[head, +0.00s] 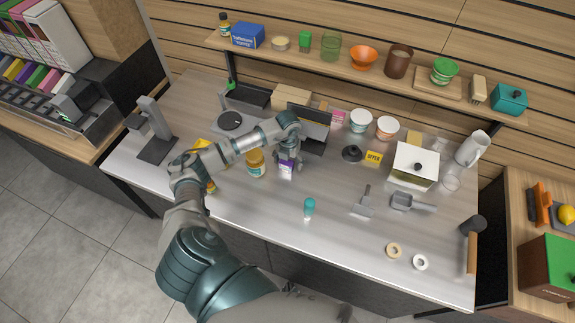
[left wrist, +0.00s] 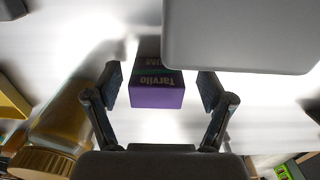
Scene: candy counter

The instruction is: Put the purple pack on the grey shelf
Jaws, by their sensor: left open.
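The purple pack (head: 286,170) stands on the counter under my left gripper (head: 289,155), partly hidden by it in the head view. In the left wrist view the purple pack (left wrist: 156,96) shows a dark top with printed lettering. It sits between the two fingers of my left gripper (left wrist: 160,84), with a visible gap on each side. The left gripper is open and holds nothing. At the far left is a grey slotted rack (head: 98,122) with several coloured packs; I cannot tell whether it is the grey shelf. My right gripper is not in view.
An amber jar (head: 255,163) stands just left of the pack; it also shows in the left wrist view (left wrist: 60,130). A dark display stand (head: 313,138) is close behind. A teal-topped item (head: 309,207) stands in front. The counter's front left is mostly clear.

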